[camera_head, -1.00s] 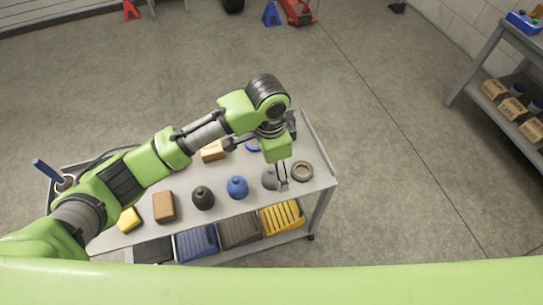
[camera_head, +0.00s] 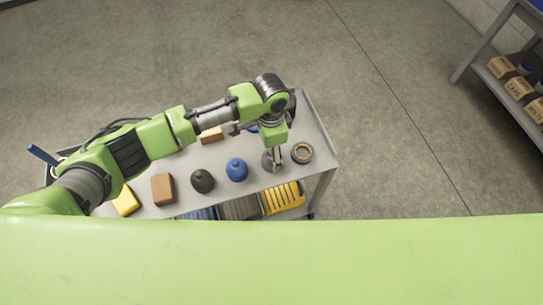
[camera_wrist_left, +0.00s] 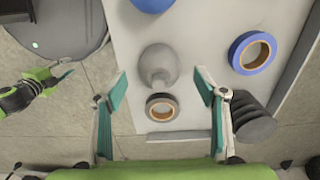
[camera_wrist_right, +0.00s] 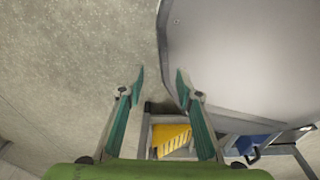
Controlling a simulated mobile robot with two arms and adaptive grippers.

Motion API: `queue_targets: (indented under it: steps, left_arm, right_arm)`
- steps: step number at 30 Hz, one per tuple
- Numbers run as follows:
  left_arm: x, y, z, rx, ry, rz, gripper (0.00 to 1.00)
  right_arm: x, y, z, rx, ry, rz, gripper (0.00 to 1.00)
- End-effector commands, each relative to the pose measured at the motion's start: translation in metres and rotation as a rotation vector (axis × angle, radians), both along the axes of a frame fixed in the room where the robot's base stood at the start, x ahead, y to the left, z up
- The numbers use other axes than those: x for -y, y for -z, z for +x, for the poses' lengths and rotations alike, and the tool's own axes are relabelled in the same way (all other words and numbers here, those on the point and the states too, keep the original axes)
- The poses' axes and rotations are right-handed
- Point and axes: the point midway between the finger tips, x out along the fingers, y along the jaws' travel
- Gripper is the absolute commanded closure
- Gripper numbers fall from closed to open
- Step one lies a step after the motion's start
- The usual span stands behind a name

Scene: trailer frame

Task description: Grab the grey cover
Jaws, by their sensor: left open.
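The grey cover (camera_wrist_left: 158,65) is a rounded dome with a narrower neck, standing on the cart top in the left wrist view. In the head view the grey cover (camera_head: 266,161) shows partly behind my left gripper (camera_head: 277,162). My left gripper (camera_wrist_left: 162,88) is open, pointing down at the cover. The cover shows between and beyond its fingertips, and I see no contact. My right gripper (camera_wrist_right: 160,85) is open and empty beside the cart's edge; it also shows at the far left of the left wrist view (camera_wrist_left: 58,80).
A black cover (camera_head: 202,181) and a blue cover (camera_head: 237,170) stand left of the grey one. A tape roll (camera_head: 302,153) lies close to its right. A blue tape roll (camera_wrist_left: 252,53) is also near. Brown (camera_head: 163,189) and yellow (camera_head: 126,201) blocks lie further left on the cart.

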Motion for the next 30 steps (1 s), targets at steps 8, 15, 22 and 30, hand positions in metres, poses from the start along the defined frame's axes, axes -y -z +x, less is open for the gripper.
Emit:
queue_targets:
  steps: [8, 15, 22, 30]
  left_arm:
    - [0.002, 0.032, -0.001, 0.0, -0.001, 0.0, 0.35]
    - [0.002, 0.033, -0.001, 0.001, 0.0, 0.0, 0.38]
    - [0.002, 0.033, -0.001, 0.001, 0.0, 0.0, 0.73]
    - [0.002, 0.032, -0.001, 0.001, 0.0, 0.0, 0.73]
  right_arm:
    - [0.001, 0.0, -0.008, -0.013, 0.001, -0.002, 0.68]
    - [0.0, 0.001, -0.02, -0.03, 0.001, -0.001, 0.68]
    - [-0.001, 0.001, -0.019, -0.029, 0.002, 0.0, 0.68]
    - [-0.001, 0.001, -0.015, -0.024, 0.002, 0.0, 0.68]
